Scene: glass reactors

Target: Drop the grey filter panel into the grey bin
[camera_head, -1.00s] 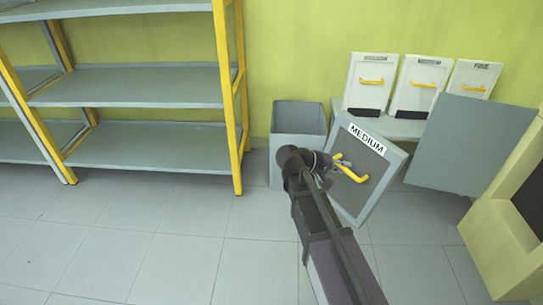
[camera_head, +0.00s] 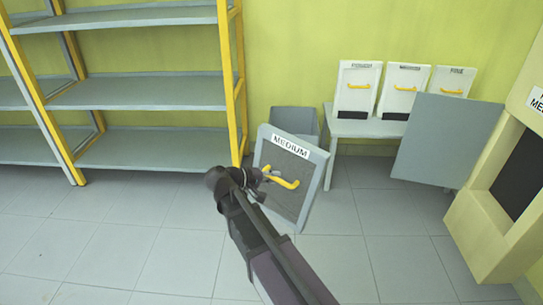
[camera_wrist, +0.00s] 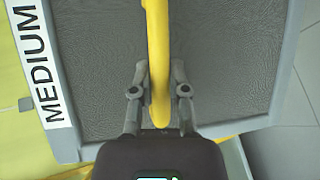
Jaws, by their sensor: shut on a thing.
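The grey filter panel (camera_head: 299,205), labelled MEDIUM, hangs tilted in front of the grey bin in the head view. My gripper (camera_head: 266,177) is shut on its yellow handle (camera_head: 287,184). In the wrist view, the fingers of my gripper (camera_wrist: 161,88) close on the handle (camera_wrist: 158,50), with the dark panel face (camera_wrist: 220,60) behind it. The grey bin (camera_head: 294,121) stands by the wall, and the panel hides most of it. Its opening is only partly visible above the panel's top edge.
A yellow-framed shelf rack (camera_head: 150,93) stands left of the bin. A grey bench (camera_head: 355,128) to the right bears white panels (camera_head: 357,87) with yellow handles. A hinged grey door (camera_head: 440,140) and a yellow cabinet (camera_head: 480,215) stand further right. The floor at front left is clear.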

